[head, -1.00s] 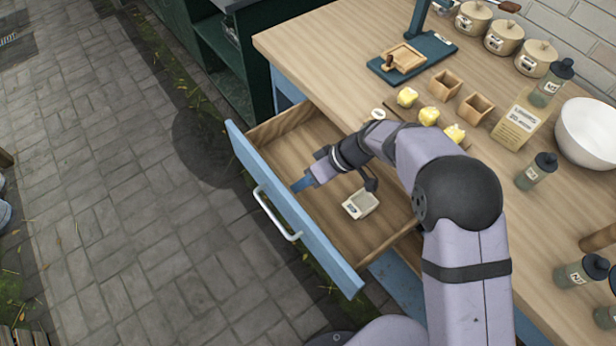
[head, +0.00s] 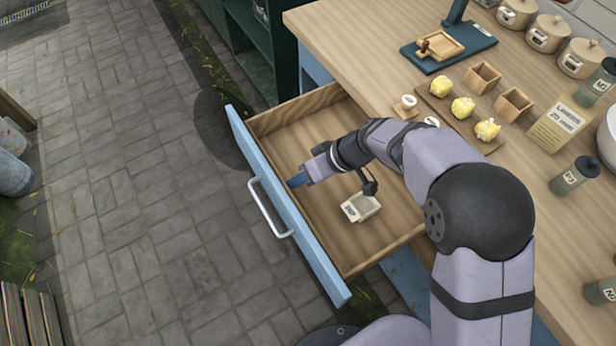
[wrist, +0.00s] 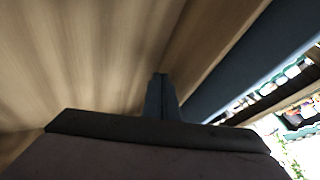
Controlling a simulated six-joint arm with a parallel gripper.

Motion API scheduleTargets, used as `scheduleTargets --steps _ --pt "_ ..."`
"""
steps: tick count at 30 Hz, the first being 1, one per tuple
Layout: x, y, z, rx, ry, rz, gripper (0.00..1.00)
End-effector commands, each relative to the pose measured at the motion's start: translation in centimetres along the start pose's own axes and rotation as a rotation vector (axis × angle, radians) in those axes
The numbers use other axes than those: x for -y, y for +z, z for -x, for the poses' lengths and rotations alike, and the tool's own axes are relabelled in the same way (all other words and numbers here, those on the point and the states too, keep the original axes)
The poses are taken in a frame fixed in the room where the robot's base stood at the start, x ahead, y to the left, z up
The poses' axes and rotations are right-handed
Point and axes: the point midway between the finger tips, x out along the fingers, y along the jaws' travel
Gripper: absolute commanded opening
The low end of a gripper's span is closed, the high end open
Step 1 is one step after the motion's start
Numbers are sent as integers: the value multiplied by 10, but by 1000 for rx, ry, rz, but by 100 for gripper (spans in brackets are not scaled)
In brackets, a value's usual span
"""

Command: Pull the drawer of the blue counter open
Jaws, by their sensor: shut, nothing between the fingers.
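The drawer (head: 336,236) of the blue counter is pulled well out, its wooden inside in plain view. Its blue front panel (head: 257,163) carries a white bar handle (head: 268,208) on the outer face. My gripper (head: 298,180) is shut and empty, over the inside of the drawer close behind the front panel. In the wrist view the shut fingers (wrist: 160,95) are beside the blue-edged panel; whether they touch it I cannot tell. The counter (head: 345,38) has a wooden top and blue sides.
A small pale box (head: 358,207) lies in the drawer. On the counter are yellow lumps (head: 462,107), wooden cups (head: 482,77), a blue press stand (head: 449,47), crocks (head: 549,33) and bottles. A dark green shelf (head: 243,40) stands behind. The paving before the drawer is clear.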

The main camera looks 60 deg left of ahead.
Motion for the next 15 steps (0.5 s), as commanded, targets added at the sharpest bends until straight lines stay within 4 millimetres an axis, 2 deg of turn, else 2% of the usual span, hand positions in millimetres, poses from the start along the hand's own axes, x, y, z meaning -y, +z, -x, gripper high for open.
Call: scheduleTargets --steps 11,15 --pt "1 0 1 0 0 -1 0" --pt "1 -1 8 -1 1 -2 0"
